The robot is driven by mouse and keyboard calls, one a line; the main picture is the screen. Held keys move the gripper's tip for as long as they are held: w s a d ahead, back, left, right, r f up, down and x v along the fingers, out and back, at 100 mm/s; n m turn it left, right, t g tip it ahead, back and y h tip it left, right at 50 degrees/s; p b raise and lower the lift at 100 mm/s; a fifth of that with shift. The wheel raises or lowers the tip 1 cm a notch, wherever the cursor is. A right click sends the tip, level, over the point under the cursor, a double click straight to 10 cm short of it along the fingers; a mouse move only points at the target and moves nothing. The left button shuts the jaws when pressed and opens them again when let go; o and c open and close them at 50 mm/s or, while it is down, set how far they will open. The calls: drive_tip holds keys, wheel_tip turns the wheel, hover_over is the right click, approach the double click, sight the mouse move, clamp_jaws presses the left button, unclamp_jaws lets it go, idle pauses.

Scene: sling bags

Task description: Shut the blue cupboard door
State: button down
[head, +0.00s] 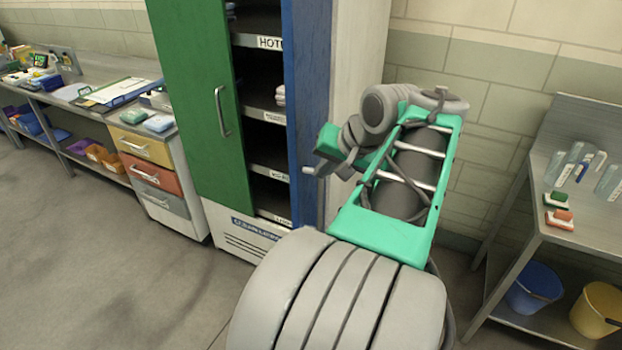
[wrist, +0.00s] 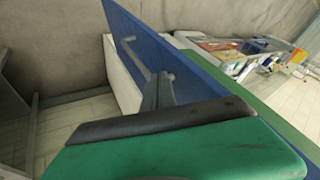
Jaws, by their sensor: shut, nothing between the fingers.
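The blue cupboard door (head: 309,70) stands open on the right side of the tall cupboard (head: 360,50), and I see it at a steep angle. Dark shelves show to its left. In the wrist view the blue door (wrist: 205,60) crosses the picture slantwise with its grey bar handle (wrist: 131,48) on the face towards me. My gripper (head: 311,170) is shut and empty, at the outer face of the blue door; its grey fingers (wrist: 158,93) also show in the wrist view, close to the door and handle. I cannot tell whether they touch.
The green door (head: 195,90) covers the cupboard's left part. A drawer unit (head: 155,170) and long bench stand at the left. A steel table (head: 560,200) with bottles stands at the right, a blue bucket (head: 534,287) and yellow bucket (head: 597,308) beneath. The left floor is clear.

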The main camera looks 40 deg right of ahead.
sight(303, 187)
drive_tip(key=x, duration=0.7)
